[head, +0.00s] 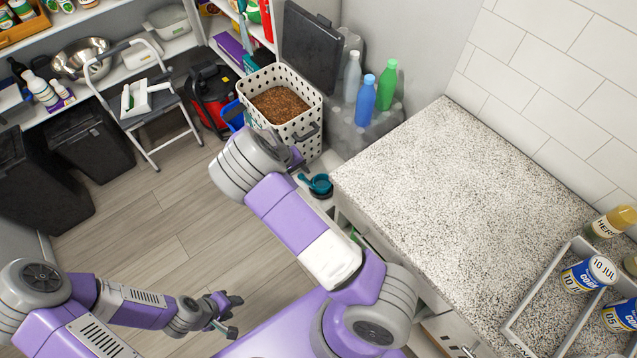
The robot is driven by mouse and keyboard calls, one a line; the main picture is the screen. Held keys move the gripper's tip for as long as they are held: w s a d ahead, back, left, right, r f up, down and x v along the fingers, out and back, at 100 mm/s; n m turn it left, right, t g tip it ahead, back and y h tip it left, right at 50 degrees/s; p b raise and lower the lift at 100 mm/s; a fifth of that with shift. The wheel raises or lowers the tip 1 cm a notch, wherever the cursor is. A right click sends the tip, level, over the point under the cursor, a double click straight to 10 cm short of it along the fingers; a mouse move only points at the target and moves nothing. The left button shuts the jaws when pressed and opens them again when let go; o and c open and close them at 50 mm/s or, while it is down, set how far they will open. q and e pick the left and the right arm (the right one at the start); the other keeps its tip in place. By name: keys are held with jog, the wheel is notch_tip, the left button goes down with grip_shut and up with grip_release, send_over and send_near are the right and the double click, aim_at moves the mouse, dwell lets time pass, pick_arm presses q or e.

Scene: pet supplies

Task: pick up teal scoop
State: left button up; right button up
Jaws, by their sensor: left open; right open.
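The teal scoop (320,184) lies low on a light surface just left of the counter and below the white perforated bin. Its round bowl and a short handle pointing up-left are visible. My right gripper (297,160) is mostly hidden behind its own wrist; a dark part of it shows above and left of the scoop, apart from it in the picture. It is open. My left gripper (228,315) is open and empty over the floor at the lower left, far from the scoop.
The white perforated bin (310,127) holds brown kibble, with its black lid upright behind. Several bottles, including a blue one (366,98), stand beside it. The speckled counter (440,190) is mostly clear; a divided tray (540,312) with cans is at right. A step stool (150,125) stands left.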

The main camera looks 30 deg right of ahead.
aim_at(304, 179)
jog(key=b+x, duration=0.1)
jog(key=x, duration=0.5)
jog(key=shift+r, duration=0.1)
grip_shut()
